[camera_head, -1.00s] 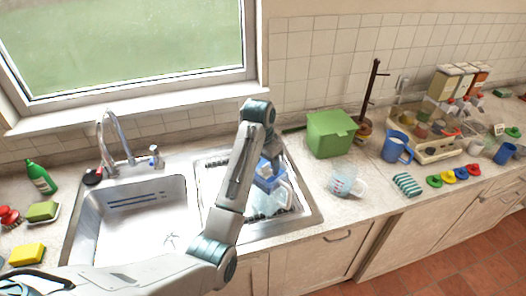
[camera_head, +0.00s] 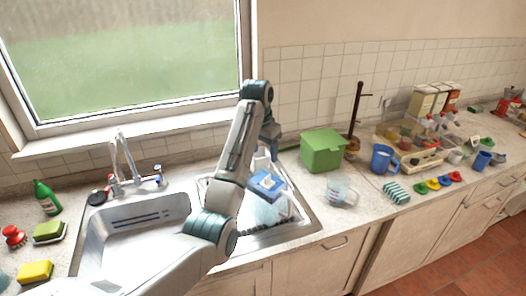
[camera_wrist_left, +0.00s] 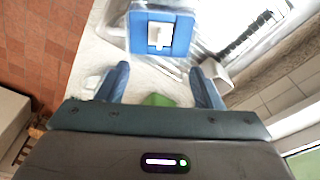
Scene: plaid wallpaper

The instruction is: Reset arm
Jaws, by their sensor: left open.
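My left arm comes in from the lower left across the sink and bends down at its wrist. My left gripper (camera_head: 262,160) is above and behind a clear jug with a blue lid (camera_head: 268,187), partly hidden by my arm. In the left wrist view the two blue fingers of my left gripper (camera_wrist_left: 158,72) are spread apart with nothing between them. The blue lid (camera_wrist_left: 180,36) lies beyond the fingertips there. My right gripper is in neither view.
The jug stands on the drainer (camera_head: 300,222) beside the sink basin (camera_head: 140,235). A green box (camera_head: 322,152), a clear measuring cup (camera_head: 341,191) and a blue pitcher (camera_head: 382,158) stand on the counter at right. A window (camera_head: 120,55) is behind the tap (camera_head: 128,160).

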